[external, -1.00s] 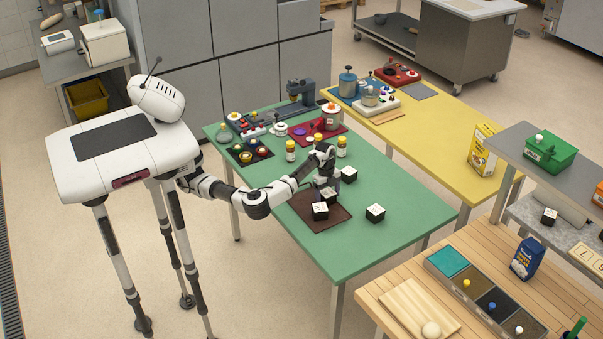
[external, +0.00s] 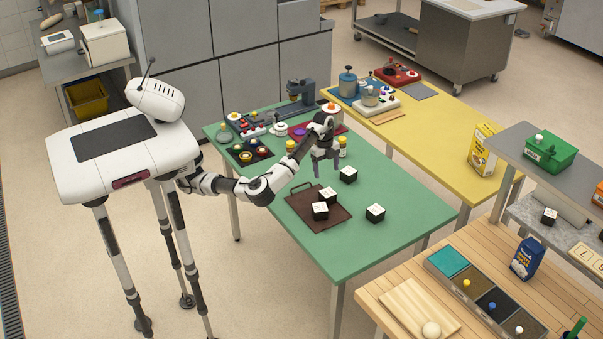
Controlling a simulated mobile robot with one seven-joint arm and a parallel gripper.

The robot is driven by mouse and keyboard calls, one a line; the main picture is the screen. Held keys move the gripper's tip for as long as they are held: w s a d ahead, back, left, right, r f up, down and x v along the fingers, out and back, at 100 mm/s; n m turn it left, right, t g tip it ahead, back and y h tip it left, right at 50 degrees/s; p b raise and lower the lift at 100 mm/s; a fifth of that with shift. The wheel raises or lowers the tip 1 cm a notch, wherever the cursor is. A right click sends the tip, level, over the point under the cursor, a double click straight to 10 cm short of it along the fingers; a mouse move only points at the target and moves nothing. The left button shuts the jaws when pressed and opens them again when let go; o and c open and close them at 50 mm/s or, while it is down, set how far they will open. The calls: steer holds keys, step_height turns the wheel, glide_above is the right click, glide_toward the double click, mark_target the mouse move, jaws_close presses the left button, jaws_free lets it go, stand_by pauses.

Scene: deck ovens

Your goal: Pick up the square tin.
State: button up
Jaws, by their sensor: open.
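Several small dark square tins with white tops are on the green table. One tin (external: 320,212) and another tin (external: 328,196) stand close together on a brown tray (external: 301,203). A third tin (external: 348,175) stands behind the tray, and one more tin (external: 375,213) stands to its right. I cannot tell which one the task means. My gripper (external: 325,174) is open and empty, pointing down above the table. It is above and slightly left of the third tin in the picture, apart from the tins.
The green table's right front (external: 385,245) is clear. A yellow table (external: 425,130) adjoins behind.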

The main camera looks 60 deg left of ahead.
steer(key=shift+o, duration=0.4)
steer(key=w+a+r+n+t+y+p, duration=0.1)
steer(key=w+a+r+n+t+p, duration=0.25)
steer(key=w+n+p, duration=0.55)
steer(key=n+t+y+p, duration=0.1)
steer(key=n+p, duration=0.2)
steer(key=n, duration=0.8)
glide_toward(349, 171)
steer(key=p+x, duration=0.1)
steer(key=x, duration=0.4)
steer(key=shift+s+d, duration=0.15)
steer(key=shift+s, duration=0.05)
steer(key=shift+a+p+x, duration=0.1)
steer(key=shift+p+x, duration=0.45)
steer(key=shift+x, duration=0.85)
steer(key=shift+a+p+x, duration=0.15)
steer(key=shift+p+x, duration=0.4)
steer(key=shift+x, duration=0.85)
steer(key=shift+w+r, duration=0.1)
steer(key=shift+w, duration=0.05)
steer(key=shift+c, duration=0.3)
